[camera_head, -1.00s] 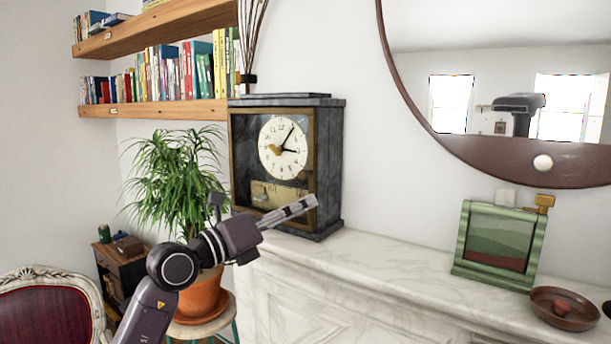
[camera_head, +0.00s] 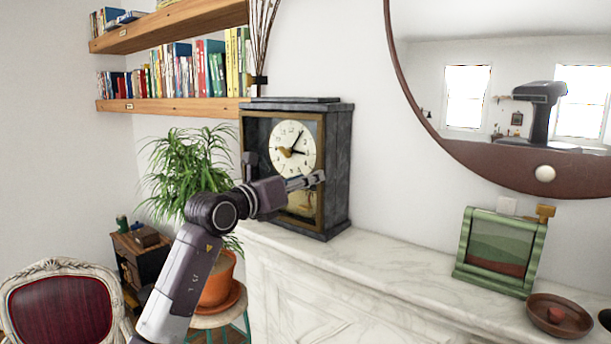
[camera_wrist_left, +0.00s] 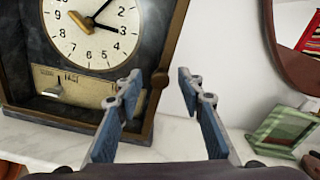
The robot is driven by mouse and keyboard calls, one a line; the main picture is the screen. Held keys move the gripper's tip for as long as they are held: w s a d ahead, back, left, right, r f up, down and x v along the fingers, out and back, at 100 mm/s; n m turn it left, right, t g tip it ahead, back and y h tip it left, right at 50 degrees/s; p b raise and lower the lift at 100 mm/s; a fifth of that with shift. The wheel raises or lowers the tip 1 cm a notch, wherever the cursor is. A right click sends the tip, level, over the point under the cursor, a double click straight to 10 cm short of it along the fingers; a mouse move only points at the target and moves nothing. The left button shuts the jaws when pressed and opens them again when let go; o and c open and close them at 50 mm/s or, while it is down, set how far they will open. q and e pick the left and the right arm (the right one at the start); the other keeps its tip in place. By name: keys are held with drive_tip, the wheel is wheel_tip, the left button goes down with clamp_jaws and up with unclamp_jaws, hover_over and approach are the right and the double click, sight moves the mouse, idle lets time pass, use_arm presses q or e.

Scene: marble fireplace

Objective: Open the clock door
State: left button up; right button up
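A dark stone clock (camera_head: 338,165) stands on the marble mantel. Its brass-framed door (camera_head: 321,135) looks shut over a cream dial (camera_head: 293,147). In the wrist view, the door frame (camera_wrist_left: 172,40) has a small round brown knob (camera_wrist_left: 160,79) on its right side. My left gripper (camera_head: 318,179) is in front of the door's right edge. In the wrist view its two blue-grey fingers (camera_wrist_left: 160,82) are apart, with the knob showing between the fingertips, nearer the left one. I cannot tell whether a finger touches it. My right gripper is out of view.
The mantel (camera_head: 370,255) is clear between the clock and a green picture frame (camera_head: 497,250). A brown bowl (camera_head: 560,317) is at the right. A potted plant (camera_head: 185,170) stands left of the clock, with bookshelves (camera_head: 170,105) above. A round mirror (camera_head: 470,160) hangs on the wall.

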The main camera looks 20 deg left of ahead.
use_arm(q)
drive_tip(key=shift+f, duration=0.1)
clamp_jaws()
drive_tip(key=shift+s, duration=0.1)
idle(0.4)
